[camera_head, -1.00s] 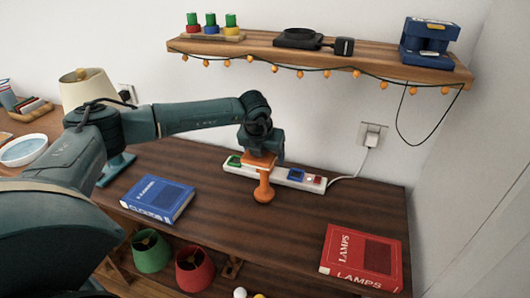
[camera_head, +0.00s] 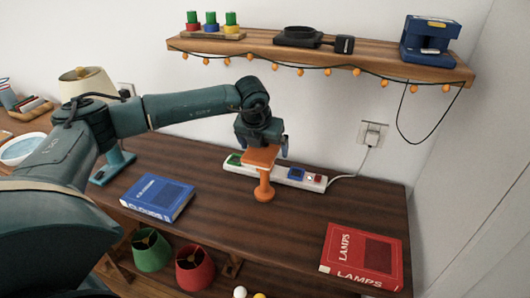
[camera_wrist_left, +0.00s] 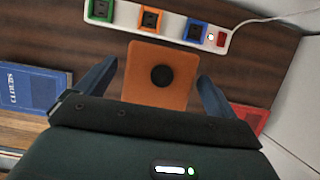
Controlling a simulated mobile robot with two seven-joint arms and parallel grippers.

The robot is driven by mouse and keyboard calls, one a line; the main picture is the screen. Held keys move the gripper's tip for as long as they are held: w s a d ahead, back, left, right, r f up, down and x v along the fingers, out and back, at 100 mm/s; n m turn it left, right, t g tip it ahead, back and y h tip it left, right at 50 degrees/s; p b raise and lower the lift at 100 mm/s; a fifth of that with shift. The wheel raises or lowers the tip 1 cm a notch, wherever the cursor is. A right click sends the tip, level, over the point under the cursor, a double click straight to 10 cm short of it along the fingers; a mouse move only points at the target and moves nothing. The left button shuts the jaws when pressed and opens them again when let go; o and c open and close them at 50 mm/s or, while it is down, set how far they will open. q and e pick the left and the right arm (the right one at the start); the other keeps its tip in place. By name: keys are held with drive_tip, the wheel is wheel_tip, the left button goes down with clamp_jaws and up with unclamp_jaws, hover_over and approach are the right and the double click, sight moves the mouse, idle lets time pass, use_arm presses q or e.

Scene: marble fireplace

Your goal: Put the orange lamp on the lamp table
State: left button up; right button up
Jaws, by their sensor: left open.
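The orange lamp (camera_head: 264,187) stands upright without a shade on the dark wooden table (camera_head: 225,225), just in front of the power strip. Its square orange top with a black round centre shows in the left wrist view (camera_wrist_left: 160,90). My left gripper (camera_head: 262,149) is open above the lamp, with one finger on each side of the square top. In the left wrist view both fingers stand apart from the orange edges. My right gripper is not in view.
A white power strip (camera_head: 280,175) lies behind the lamp. A blue book (camera_head: 157,196) and a red LAMPS book (camera_head: 362,255) lie on the table. A lamp with a cream shade (camera_head: 88,84) stands at left. Green (camera_head: 150,250) and red (camera_head: 194,268) shades sit below. A wall shelf (camera_head: 300,52) hangs above.

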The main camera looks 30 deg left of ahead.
use_arm(q)
drive_tip(key=v, duration=0.8)
drive_tip(key=shift+s+r+b, duration=0.15)
drive_tip(key=shift+r+b, duration=0.1)
drive_tip(key=shift+b, duration=0.1)
drive_tip(key=shift+d, duration=0.1)
